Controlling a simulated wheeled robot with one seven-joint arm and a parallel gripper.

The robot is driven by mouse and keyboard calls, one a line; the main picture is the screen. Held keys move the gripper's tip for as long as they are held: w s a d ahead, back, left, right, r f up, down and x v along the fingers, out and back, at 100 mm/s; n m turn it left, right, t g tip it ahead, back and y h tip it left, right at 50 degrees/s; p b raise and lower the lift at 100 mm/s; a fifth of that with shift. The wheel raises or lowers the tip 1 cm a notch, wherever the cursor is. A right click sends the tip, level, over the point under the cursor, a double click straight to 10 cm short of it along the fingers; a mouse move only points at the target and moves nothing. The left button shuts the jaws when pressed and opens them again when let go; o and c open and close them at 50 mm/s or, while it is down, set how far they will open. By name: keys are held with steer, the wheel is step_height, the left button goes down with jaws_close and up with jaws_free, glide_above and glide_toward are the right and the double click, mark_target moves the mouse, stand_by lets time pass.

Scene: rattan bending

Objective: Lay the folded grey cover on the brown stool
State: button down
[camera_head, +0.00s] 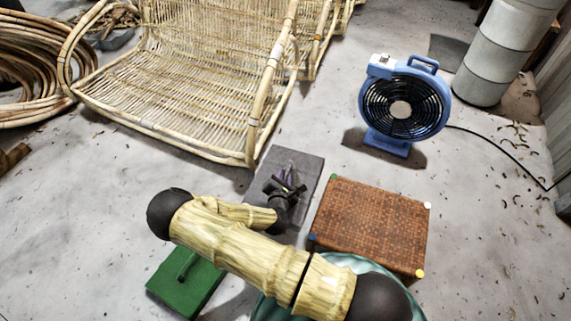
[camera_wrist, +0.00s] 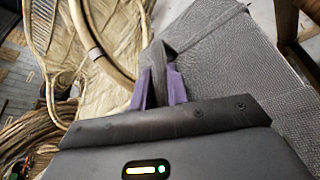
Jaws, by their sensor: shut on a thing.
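The folded grey cover (camera_head: 310,165) is a flat dark grey slab beside the brown stool, to its left. My gripper (camera_head: 288,180) is over its middle. In the wrist view the purple fingers (camera_wrist: 160,88) are shut on a raised strip of the cover (camera_wrist: 225,65). My gripper and arm hide part of the cover, and I cannot tell whether it is clear of the floor. The brown stool (camera_head: 370,222) has a woven square top with small coloured corners. Its top is bare.
A blue fan (camera_head: 405,105) stands behind the stool, its cable running right. A rattan chair frame (camera_head: 185,85) stands behind the cover. A green box (camera_head: 185,280) lies front left. Rattan coils (camera_head: 30,75) are far left, a pale cylinder (camera_head: 495,55) far right. Floor right of the stool is clear.

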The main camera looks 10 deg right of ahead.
steer(key=w+d+r+n+y+p, duration=0.1)
steer(key=w+d+r+y+p, duration=0.1)
steer(key=r+p, duration=0.3)
steer(key=w+d+r+n+y+p, duration=0.2)
steer(key=d+r+p, duration=0.2)
steer(key=r, duration=0.7)
steer(key=shift+d+r+t+p, duration=0.25)
steer(key=shift+t+p, duration=0.15)
steer(key=shift+p, duration=0.6)
steer(key=shift+a, duration=0.1)
